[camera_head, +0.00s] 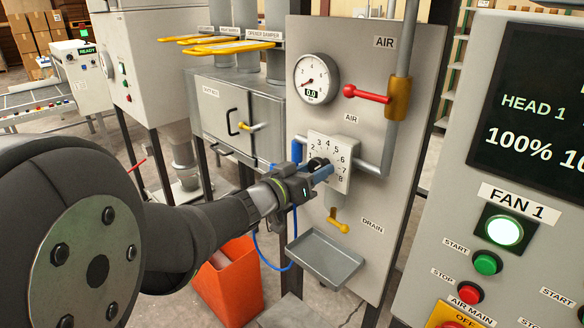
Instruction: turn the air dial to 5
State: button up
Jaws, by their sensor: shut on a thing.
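The air dial (340,153) is a pale square plate with numbers around it, on the grey panel marked AIR. Its black knob (317,164) is partly hidden by my gripper. My gripper (318,168) is at the dial and shut on the knob, with blue-grey fingers either side of it. The pointer's setting is too small and covered to tell. The round gauge (316,79) above reads 0.0, with its red needle at the low left.
A red lever (367,94) sits on the pipe right of the gauge. Below the dial are a yellow drain valve (338,222) and a grey tray (325,257). An orange bin (230,283) stands below my arm. The FAN 1 control panel (460,190) is at right.

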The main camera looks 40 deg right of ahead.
jog(key=shift+n, duration=1.2)
jog(key=o, duration=1)
jog(key=shift+a, duration=0.15)
jog(key=a, duration=1.7)
jog(key=shift+a, duration=0.1)
